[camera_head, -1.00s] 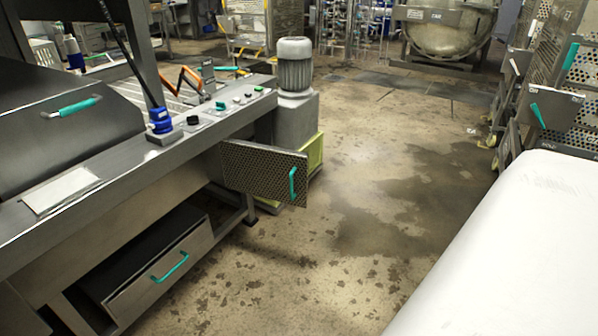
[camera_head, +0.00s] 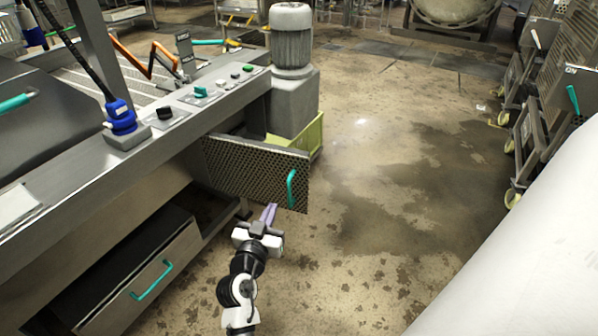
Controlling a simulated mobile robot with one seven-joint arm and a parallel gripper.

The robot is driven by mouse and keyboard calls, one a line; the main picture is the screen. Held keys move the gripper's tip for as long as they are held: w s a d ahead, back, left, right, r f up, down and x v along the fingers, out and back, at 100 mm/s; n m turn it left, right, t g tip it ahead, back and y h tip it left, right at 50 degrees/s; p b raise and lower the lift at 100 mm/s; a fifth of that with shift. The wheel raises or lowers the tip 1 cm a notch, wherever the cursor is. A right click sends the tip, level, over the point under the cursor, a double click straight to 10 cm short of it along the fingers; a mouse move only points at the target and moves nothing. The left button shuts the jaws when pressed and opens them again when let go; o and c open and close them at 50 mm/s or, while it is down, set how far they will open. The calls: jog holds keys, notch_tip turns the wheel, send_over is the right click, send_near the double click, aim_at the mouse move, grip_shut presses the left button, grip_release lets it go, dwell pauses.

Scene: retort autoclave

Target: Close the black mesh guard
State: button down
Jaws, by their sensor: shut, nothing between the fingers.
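The black mesh guard (camera_head: 250,172) is a perforated panel that stands swung out from the side of the steel machine, so it is open. Its teal handle (camera_head: 291,188) sits near its free right edge. My gripper (camera_head: 268,212) is shut and empty, with its fingers pointing up toward the lower edge of the guard, left of the handle. Whether the fingertips touch the guard cannot be told from this view.
The steel machine (camera_head: 105,180) runs along the left, with an open drawer (camera_head: 150,265) low in front. A grey motor (camera_head: 291,40) and a yellow-green crate (camera_head: 312,140) stand behind the guard. Wheeled racks (camera_head: 540,130) line the right. The stained floor between is clear.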

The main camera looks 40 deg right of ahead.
aim_at(305, 174)
jog(key=shift+m+g+h, duration=0.3)
jog(key=shift+m+g, duration=0.1)
jog(key=shift+g, duration=0.3)
jog(key=p+x, duration=0.1)
jog(key=x, duration=0.3)
jog(key=s+d+f+x, duration=0.1)
jog(key=x, duration=0.4)
jog(key=s+p+x, duration=0.1)
jog(key=x, duration=0.4)
jog(key=shift+s+d+f+p, duration=0.2)
jog(key=shift+d+f+p, duration=0.1)
jog(key=shift+d, duration=0.1)
jog(key=shift+w+d+f, duration=0.1)
jog(key=shift+w+d, duration=0.2)
jog(key=shift+d, duration=0.1)
jog(key=shift+w+d, duration=0.1)
jog(key=shift+d, duration=0.05)
